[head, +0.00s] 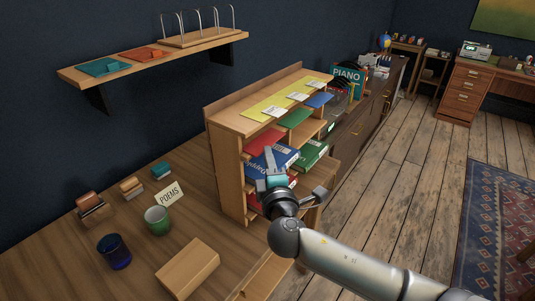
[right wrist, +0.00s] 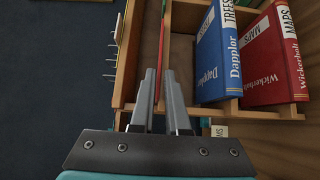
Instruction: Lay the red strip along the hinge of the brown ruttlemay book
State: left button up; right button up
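My right gripper (head: 274,158) is in front of the small wooden bookcase, close to a blue book. In the right wrist view its two fingers (right wrist: 161,76) stand a small gap apart, with no object clearly held; a thin red edge shows behind the gap. I cannot pick out the red strip for certain; a flat orange-red piece (head: 143,54) lies on the wall shelf. No readable title names the ruttlemay book. A plain light-brown book or box (head: 188,268) lies on the table at the front. My left gripper is not in view.
A blue cup (head: 114,252), a green mug (head: 157,221) and a POEMS card (head: 168,193) stand on the table.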

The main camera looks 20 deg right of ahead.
grip_shut()
dwell(0.6)
jog(key=shift+r, duration=0.1)
notch_tip(320, 180, up, 2)
jog(key=shift+r+p, duration=0.2)
jog(key=shift+p, duration=0.95)
jog(key=s+a+r+p, duration=0.1)
jog(key=s+r+p, duration=0.1)
jog(key=s, duration=0.5)
jog(key=s+r+p, duration=0.3)
jog(key=s+p, duration=0.1)
jog(key=s, duration=0.3)
jog(key=shift+a, duration=0.35)
jog(key=shift+f, duration=0.15)
